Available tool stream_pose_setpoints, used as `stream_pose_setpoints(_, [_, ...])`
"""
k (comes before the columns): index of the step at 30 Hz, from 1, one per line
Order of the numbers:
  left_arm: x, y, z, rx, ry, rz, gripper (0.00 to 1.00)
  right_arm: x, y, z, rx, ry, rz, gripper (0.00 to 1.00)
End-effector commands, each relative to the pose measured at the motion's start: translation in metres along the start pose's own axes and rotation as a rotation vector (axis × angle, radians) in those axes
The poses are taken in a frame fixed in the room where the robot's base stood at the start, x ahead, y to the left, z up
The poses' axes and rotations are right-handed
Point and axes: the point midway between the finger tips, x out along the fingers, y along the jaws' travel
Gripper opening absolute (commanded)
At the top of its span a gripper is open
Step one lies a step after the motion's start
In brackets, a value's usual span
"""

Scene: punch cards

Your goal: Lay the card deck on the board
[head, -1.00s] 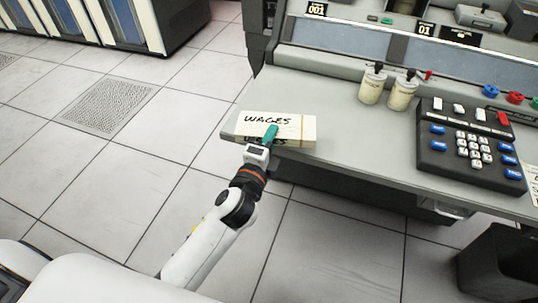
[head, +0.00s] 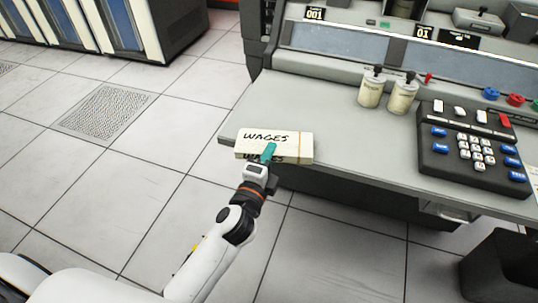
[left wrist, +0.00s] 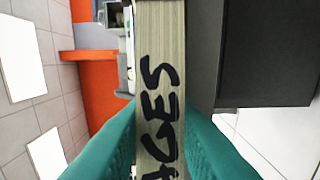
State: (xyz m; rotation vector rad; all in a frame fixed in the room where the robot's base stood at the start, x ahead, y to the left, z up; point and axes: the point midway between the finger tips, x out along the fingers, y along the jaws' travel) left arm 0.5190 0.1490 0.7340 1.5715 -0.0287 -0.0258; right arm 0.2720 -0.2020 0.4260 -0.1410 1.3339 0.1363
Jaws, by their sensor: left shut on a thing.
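The card deck (head: 298,143) is a cream block with "WAGES" handwritten on its top and side. My left gripper (head: 268,153) is shut on it from the near side with teal fingers. In the left wrist view the deck (left wrist: 160,40) stands between the two fingers, with part of the lettering showing. The deck is at the front left edge of the grey desk board (head: 340,130), overlapping that edge in the picture. I cannot tell whether it touches the surface. My right gripper is not in view.
Two cream canisters (head: 371,92) with dark knobs stand at the back of the desk. A black keypad (head: 472,150) with blue and white keys sits at the right. The board between the deck and keypad is clear. A dark bin (head: 500,265) stands below right.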

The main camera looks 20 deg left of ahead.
Motion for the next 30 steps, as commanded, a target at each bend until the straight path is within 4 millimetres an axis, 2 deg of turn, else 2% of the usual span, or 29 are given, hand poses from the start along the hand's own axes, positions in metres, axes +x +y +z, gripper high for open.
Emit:
stream_pose_setpoints(4, [0.0, -0.002, 0.0, 0.0, 0.0, 0.002, 0.0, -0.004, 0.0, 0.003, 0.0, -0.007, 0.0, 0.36])
stream_pose_setpoints(5, [0.0, -0.002, 0.0, 0.0, 0.0, -0.001, 0.27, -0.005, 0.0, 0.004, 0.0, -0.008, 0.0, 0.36])
stream_pose_setpoints(8, [0.0, -0.002, 0.0, 0.0, 0.0, -0.001, 0.44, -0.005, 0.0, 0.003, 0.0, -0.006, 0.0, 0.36])
stream_pose_setpoints(20, [0.0, 0.002, 0.0, 0.0, 0.0, 0.0, 0.44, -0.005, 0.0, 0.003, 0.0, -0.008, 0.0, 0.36])
stream_pose_setpoints(22, [-0.009, -0.001, 0.0, -0.002, 0.0, -0.004, 0.44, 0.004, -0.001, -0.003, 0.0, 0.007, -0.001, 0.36])
stream_pose_setpoints(30, [-0.066, -0.001, 0.0, -0.003, 0.002, -0.006, 0.44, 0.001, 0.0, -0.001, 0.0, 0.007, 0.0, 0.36])
